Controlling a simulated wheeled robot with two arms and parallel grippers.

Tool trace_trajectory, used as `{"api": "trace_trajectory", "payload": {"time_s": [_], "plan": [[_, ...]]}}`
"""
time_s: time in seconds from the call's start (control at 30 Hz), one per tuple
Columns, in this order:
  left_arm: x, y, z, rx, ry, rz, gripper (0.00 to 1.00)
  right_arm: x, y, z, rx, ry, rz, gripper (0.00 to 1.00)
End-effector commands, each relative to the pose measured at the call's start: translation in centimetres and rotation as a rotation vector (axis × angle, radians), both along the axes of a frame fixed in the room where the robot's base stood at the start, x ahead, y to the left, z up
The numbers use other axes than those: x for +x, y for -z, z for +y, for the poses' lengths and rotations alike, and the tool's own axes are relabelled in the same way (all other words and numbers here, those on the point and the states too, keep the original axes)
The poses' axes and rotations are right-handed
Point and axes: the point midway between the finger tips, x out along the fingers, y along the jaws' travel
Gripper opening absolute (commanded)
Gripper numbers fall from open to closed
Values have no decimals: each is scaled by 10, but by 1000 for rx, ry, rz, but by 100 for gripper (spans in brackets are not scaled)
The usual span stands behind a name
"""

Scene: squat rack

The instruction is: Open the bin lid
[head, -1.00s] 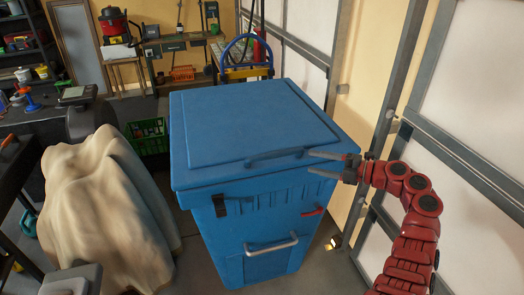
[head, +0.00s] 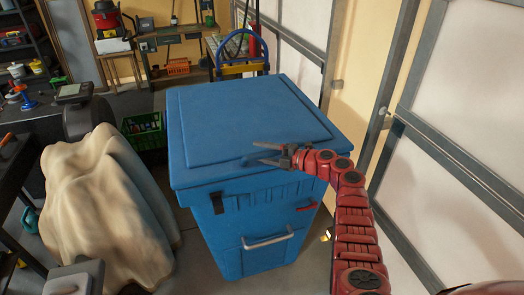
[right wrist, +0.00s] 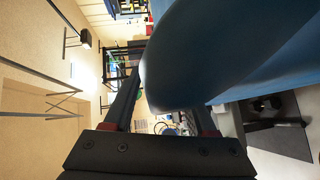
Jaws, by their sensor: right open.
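The blue bin (head: 247,225) stands upright in the middle of the head view, with its flat blue lid (head: 250,115) down. In the right wrist view, a rounded blue part of the lid (right wrist: 190,60) fills the space by the open fingers (right wrist: 165,95) and covers part of one. I cannot tell whether they touch. My left gripper is not in view.
A beige cloth-covered heap (head: 100,205) stands left of the bin. A green crate (head: 143,130) lies behind it on the floor. A wall with metal posts (head: 375,110) runs close on the right. A workbench (head: 175,40) and a blue-yellow cart (head: 240,60) are at the back.

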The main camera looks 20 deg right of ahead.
Motion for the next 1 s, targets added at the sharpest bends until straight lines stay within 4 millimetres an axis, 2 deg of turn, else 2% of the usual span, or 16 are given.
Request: {"api": "trace_trajectory", "payload": {"time_s": [0.27, 0.57, 1.0], "plan": [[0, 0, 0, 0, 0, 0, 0, 1, 0, 1, -1, 0, -1, 55], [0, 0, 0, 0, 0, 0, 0, 0, 0, 1, -1, 0, -1, 1], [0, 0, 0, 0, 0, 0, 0, 0, 1, 1, -1, -1, 1, 0]]}}
